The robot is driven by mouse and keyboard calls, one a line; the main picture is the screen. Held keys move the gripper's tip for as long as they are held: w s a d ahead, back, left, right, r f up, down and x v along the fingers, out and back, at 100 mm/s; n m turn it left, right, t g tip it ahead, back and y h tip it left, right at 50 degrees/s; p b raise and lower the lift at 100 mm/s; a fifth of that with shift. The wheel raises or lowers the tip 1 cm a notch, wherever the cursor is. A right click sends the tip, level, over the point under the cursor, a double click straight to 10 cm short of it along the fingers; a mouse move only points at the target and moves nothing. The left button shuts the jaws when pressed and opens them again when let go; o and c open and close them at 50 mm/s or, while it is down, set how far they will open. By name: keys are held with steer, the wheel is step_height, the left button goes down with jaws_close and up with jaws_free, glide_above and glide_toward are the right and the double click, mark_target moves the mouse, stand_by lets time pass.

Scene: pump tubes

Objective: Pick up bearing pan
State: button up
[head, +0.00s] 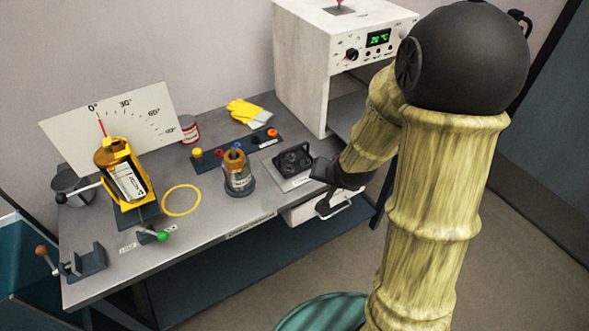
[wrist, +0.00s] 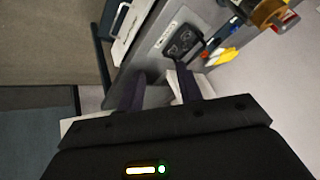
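A small black pan (head: 293,160) with round pieces in it, which looks like the bearing pan, sits on a light plate near the right end of the workbench. It also shows in the wrist view (wrist: 183,42), beyond the fingers. My gripper (head: 322,172) is at the right of the pan near the bench's front edge in the head view, partly hidden by my arm. In the wrist view its two dark fingers (wrist: 160,88) stand apart with nothing held between them. The pan lies ahead of the fingertips, apart from them.
A metal canister (head: 238,172) stands left of the pan. A dark strip (head: 235,145) with coloured knobs and yellow gloves (head: 248,111) lie behind. A white oven-like box (head: 310,65) rises at the back right. A drawer (head: 318,208) is under the bench edge.

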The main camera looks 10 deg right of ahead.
steer(key=w+a+f+m+t+y+b, duration=0.1)
steer(key=w+f+m+t+y+b, duration=0.4)
steer(key=w+f+m+t+b, duration=0.2)
steer(key=w+f+m+b, duration=0.1)
steer(key=w+f+m, duration=0.1)
steer(key=w+f, duration=0.1)
steer(key=shift+w+a+t, duration=0.15)
steer(key=shift+w+t, duration=0.15)
steer(key=shift+w, duration=0.15)
steer(key=shift+f+b, duration=0.1)
steer(key=shift+b, duration=0.2)
